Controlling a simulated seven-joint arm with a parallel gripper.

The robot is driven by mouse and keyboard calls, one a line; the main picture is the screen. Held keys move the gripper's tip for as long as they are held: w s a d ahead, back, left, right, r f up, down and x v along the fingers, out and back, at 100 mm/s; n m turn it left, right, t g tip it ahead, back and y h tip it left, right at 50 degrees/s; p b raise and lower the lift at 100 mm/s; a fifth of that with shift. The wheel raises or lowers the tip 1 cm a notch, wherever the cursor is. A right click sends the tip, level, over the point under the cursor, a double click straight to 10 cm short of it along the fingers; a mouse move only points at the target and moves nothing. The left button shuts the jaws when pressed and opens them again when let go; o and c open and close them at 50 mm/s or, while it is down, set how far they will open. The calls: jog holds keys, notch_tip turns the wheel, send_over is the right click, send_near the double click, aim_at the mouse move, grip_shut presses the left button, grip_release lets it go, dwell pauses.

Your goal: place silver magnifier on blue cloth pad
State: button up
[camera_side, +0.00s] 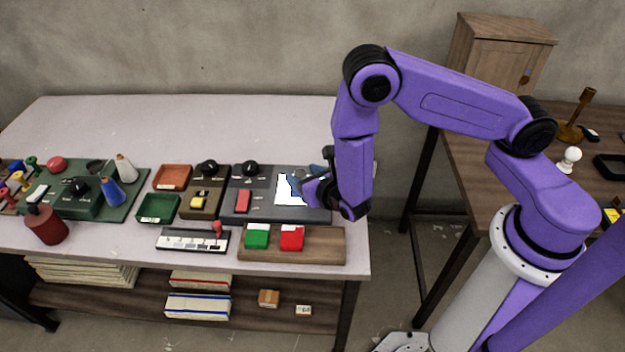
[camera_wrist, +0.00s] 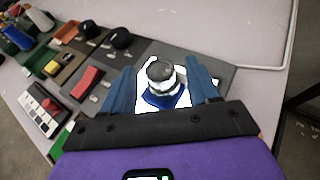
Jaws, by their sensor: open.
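A small silver magnifier (camera_wrist: 161,80) with a dark rounded top stands upright in the wrist view. A blue cloth pad (camera_wrist: 165,99) shows under and around its base, on a bright white square (camera_wrist: 183,103). The magnifier appears to rest on the pad. My gripper (camera_wrist: 160,66) is open, with one blue finger on each side of the magnifier and gaps visible between. In the side view my gripper (camera_side: 303,186) is low over the white square (camera_side: 286,190); it hides most of the pad, and the magnifier is too small to make out clearly there.
Left of the gripper are a red block (camera_side: 242,201), black knobs (camera_side: 249,168) and an orange tray (camera_side: 172,177). A wooden board (camera_side: 325,245) with green and red blocks lies in front. The table's back is clear.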

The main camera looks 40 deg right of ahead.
jog(key=v, duration=1.2)
jog(key=s+d+r+m+g+h, duration=0.5)
jog(key=s+d+r+m+g, duration=0.15)
jog(key=d+r+m, duration=0.55)
jog(key=s+a+r+m+g+y, duration=0.1)
jog(key=s+r+m+g+y, duration=0.1)
jog(key=s, duration=0.4)
jog(key=s+a+r+m+g+y, duration=0.1)
jog(key=s+a+m+g+y, duration=0.1)
jog(key=s+m+g+y, duration=0.2)
jog(key=shift+s+r+m+y, duration=0.35)
jog(key=shift+s+m+y, duration=0.55)
jog(key=shift+s+m, duration=0.7)
jog(key=shift+w+g, duration=0.2)
jog(key=shift+g, duration=0.05)
